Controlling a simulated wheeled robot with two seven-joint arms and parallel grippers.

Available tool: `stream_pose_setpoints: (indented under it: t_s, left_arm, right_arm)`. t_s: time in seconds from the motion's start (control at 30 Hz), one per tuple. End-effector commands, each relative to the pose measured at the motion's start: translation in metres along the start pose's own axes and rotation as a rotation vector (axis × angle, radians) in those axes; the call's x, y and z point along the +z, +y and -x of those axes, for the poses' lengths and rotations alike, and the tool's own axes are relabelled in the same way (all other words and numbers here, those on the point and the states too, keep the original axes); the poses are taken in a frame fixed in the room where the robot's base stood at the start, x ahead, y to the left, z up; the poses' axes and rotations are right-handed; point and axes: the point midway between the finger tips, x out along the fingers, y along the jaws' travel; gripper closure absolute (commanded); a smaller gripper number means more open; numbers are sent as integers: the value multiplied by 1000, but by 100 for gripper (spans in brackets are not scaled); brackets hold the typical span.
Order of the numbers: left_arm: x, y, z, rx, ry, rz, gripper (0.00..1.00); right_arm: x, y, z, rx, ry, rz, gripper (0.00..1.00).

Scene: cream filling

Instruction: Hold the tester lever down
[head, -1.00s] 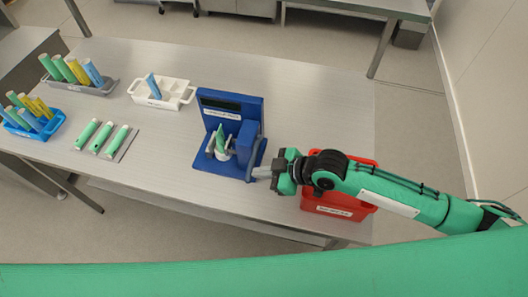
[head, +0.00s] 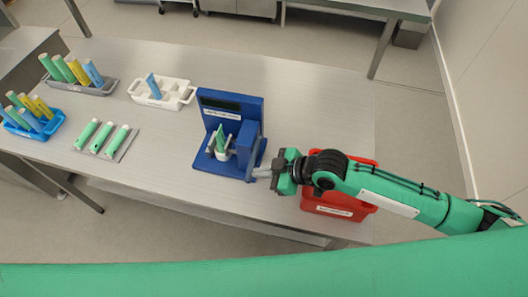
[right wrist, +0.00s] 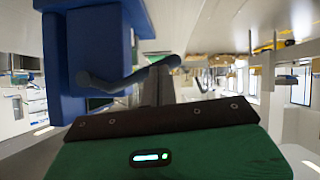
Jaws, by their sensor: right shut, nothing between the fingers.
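The blue tester (head: 252,108) stands near the middle of the table with a dark display on its upright back. A green and white tube (head: 221,138) stands upright in its holder. The grey-blue lever (head: 252,166) is on the tester's right side, slanting down towards the front. My right gripper (head: 262,173) is shut and empty, with its fingertips right beside the lever's lower end. In the right wrist view the lever (right wrist: 112,84) runs from the blue body towards the fingers (right wrist: 158,88); I cannot tell whether they touch. My left gripper is not in view.
A red bin (head: 335,210) sits under my right forearm. A white tray (head: 181,97), a grey rack (head: 103,90) and a blue rack (head: 50,131) hold tubes on the left. The table right of the tester's back is clear.

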Motion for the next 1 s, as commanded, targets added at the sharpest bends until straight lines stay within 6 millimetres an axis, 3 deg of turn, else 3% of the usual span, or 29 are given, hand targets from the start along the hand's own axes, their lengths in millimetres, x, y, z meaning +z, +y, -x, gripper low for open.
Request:
stream_pose_setpoints:
  t_s: [0.53,1.0]
  left_arm:
    - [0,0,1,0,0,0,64]
    - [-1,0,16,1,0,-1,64]
  right_arm:
    - [-1,0,0,0,0,0,100]
    - [-14,2,9,0,0,0,100]
